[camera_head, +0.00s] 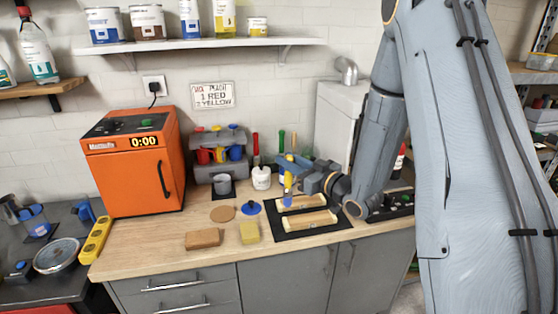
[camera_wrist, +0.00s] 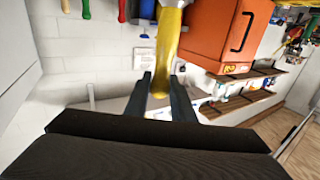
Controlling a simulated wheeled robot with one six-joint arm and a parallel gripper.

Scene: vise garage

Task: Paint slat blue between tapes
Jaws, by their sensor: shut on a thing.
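My gripper (camera_head: 290,168) is over the back of the black mat, shut on a brush with a yellow handle (camera_wrist: 170,35). The brush points down in the head view, and its lower end (camera_head: 287,190) looks blue, close above the rear slat. I cannot tell whether it touches. Two light wooden slats, the rear slat (camera_head: 302,202) and the front slat (camera_head: 305,222), lie on the black mat (camera_head: 284,234). Both have paler ends; tape edges are too small to make out. A round blue item (camera_head: 251,208) lies left of the mat.
A yellow sponge-like block (camera_head: 249,233), a brown block (camera_head: 202,239) and a round tan disc (camera_head: 222,213) lie on the bench. A grey rack (camera_head: 217,138) with coloured cups, a white bottle (camera_head: 261,178) and an orange oven (camera_head: 133,165) stand behind. The front bench edge is clear.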

